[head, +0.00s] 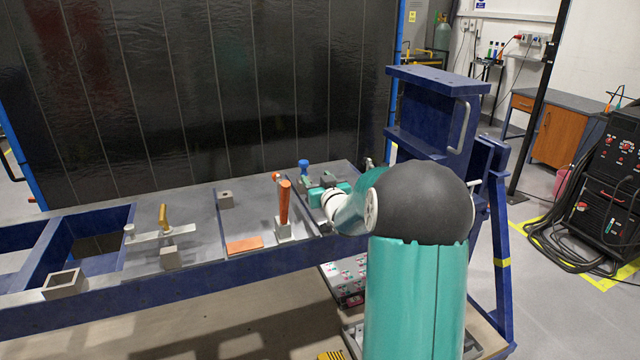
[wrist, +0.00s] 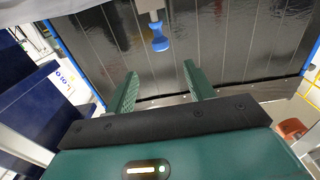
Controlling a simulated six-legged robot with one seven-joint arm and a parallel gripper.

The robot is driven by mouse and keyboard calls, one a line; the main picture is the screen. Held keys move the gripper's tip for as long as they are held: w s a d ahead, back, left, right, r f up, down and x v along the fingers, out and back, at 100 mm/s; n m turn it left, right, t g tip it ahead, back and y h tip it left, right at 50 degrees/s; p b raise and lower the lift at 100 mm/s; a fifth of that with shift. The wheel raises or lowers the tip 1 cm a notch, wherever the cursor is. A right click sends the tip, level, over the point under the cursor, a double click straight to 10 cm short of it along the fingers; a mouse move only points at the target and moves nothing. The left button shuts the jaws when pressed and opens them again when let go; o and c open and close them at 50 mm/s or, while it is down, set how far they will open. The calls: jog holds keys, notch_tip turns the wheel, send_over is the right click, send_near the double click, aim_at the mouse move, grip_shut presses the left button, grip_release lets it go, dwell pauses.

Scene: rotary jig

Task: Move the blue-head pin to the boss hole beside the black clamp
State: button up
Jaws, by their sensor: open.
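The blue-head pin (head: 304,164) stands near the back edge of the jig table, just beyond my gripper (head: 308,178). In the wrist view its flared blue head (wrist: 158,40) and a grey piece beyond it lie ahead of the fingertips, apart from them. In the wrist view my gripper (wrist: 158,80) is open, with nothing between its two green fingers. I cannot pick out a black clamp or an empty boss hole; my arm and gripper hide part of the table's right end.
A clamp with an orange handle (head: 284,203) stands left of my gripper. A yellow-handled clamp (head: 163,217), a small grey block (head: 226,200), an orange plate (head: 244,245) and a square tube (head: 64,284) are further left. A dark panel wall (head: 200,90) rises behind.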

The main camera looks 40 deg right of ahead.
jog(key=shift+s+a+f, duration=0.1)
jog(key=shift+s+f, duration=0.2)
jog(key=shift+s, duration=0.1)
jog(key=shift+s+a+r, duration=0.1)
jog(key=shift+s+a, duration=0.1)
jog(key=shift+s, duration=0.25)
jog(key=shift+r, duration=0.1)
jog(key=shift+s, duration=0.1)
